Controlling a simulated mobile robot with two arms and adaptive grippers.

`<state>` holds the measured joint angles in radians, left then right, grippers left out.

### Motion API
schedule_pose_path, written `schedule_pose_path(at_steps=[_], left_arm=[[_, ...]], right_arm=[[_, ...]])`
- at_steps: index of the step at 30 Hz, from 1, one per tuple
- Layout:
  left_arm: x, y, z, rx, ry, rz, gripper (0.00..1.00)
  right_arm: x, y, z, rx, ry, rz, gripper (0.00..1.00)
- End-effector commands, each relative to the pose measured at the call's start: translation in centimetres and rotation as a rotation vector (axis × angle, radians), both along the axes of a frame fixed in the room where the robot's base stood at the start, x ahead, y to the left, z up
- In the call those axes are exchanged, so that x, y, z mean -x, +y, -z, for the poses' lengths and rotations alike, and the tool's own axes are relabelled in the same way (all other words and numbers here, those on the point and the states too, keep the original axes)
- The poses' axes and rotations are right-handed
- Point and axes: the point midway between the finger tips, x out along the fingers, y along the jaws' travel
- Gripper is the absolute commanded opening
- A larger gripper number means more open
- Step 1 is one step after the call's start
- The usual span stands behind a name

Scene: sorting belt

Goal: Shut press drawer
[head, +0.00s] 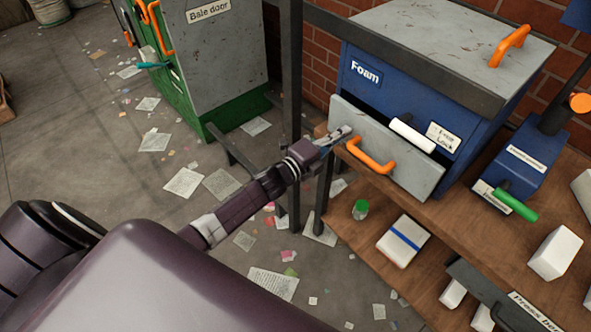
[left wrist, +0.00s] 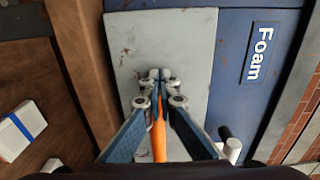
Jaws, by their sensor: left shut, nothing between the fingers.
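The press drawer has a grey front (head: 385,155) with an orange handle (head: 370,158), on the blue press body (head: 400,105) marked "Foam". The front stands out from the body, with a dark gap behind its upper edge. My left gripper (head: 340,133) is shut and empty at the left part of the drawer front, left of the handle. In the left wrist view its closed fingertips (left wrist: 159,76) point at the grey front (left wrist: 165,35), and the orange handle (left wrist: 158,145) shows between the fingers' links. I cannot tell whether the tips touch. My right gripper is not in view.
A white lever (head: 412,134) sits by the drawer's upper edge. On the wooden bench (head: 465,250) are a white box with a blue stripe (head: 403,241), a green-handled device (head: 515,206) and a white block (head: 555,253). A dark post (head: 291,70) stands left of the press.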

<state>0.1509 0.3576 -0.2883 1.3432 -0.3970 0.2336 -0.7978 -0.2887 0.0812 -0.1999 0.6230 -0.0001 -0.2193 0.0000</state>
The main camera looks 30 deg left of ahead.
Motion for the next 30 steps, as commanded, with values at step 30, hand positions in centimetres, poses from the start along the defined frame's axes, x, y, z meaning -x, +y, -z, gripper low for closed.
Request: schedule_pose_path(at_steps=[30], left_arm=[[-3.1,-0.4,-0.2,0.0,-0.002,0.001,0.0]], right_arm=[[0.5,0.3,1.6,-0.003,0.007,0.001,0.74]])
